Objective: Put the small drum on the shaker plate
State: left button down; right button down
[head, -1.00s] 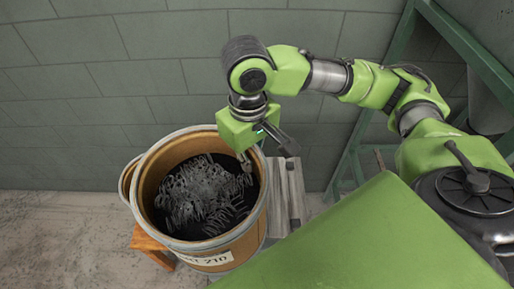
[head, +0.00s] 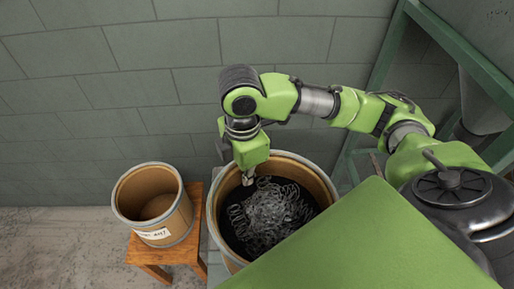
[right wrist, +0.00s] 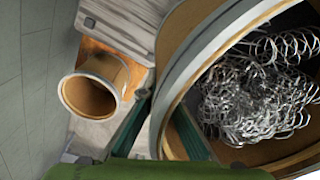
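The small drum (head: 155,207) is an open brown drum with a pale rim and white label, upright on a wooden stool at the left in the head view. It also shows in the right wrist view (right wrist: 94,86) and looks empty. My right gripper (head: 236,166) is at the left rim of the large drum, right of the small drum and apart from it. My left gripper is not in view.
The large brown drum (head: 328,180) holds many loose metal springs (head: 268,212) and stands close right of the wooden stool (head: 150,253). A green metal frame (head: 372,105) stands at the right. A block wall (head: 110,80) closes the back. Bare floor lies at the left.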

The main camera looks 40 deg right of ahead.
jog(key=w+a+f+n+p, duration=0.1)
jog(key=w+f+n+p, duration=0.1)
jog(key=w+f+n, duration=1)
notch_tip(320, 180, down, 5)
jog(key=shift+w+a+n+p, duration=0.2)
jog(key=shift+w+n+p, duration=0.15)
jog(key=shift+w, duration=0.45)
dwell(0.6)
jog(key=shift+f, duration=0.1)
